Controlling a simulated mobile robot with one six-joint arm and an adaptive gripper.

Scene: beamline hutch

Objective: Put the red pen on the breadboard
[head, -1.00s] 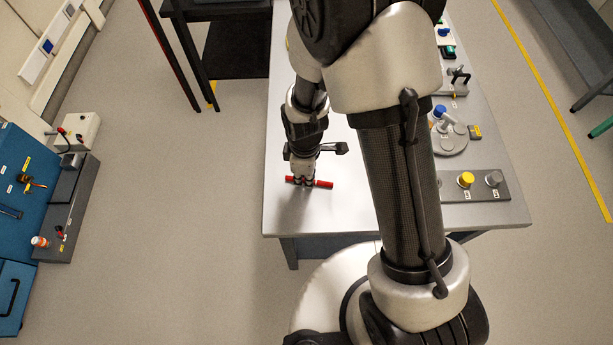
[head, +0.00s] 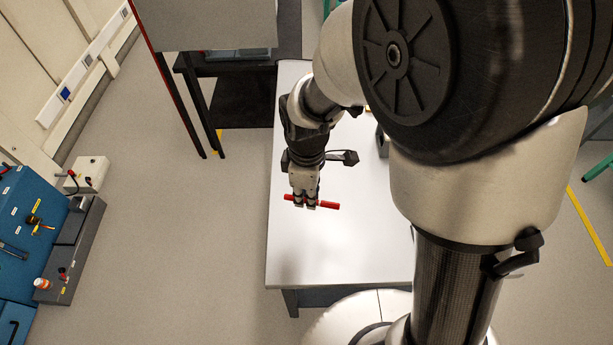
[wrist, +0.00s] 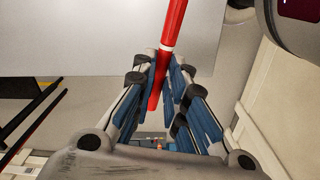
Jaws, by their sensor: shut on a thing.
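The red pen (head: 328,205) is held crosswise between the fingers of my gripper (head: 304,203), above the near left part of the white table. In the wrist view the red pen (wrist: 173,25) runs between the two blue-padded fingers of my gripper (wrist: 160,80), with one end reaching past them. My gripper is shut on it. I cannot identify the breadboard for certain in these views. My arm covers much of the table's right side.
The white table (head: 340,250) is bare on its visible left part. A dark grey slab (head: 78,245) with small items lies at left beside a blue panel (head: 20,225). Open floor (head: 190,240) lies between them and the table. A dark stand (head: 245,100) is behind.

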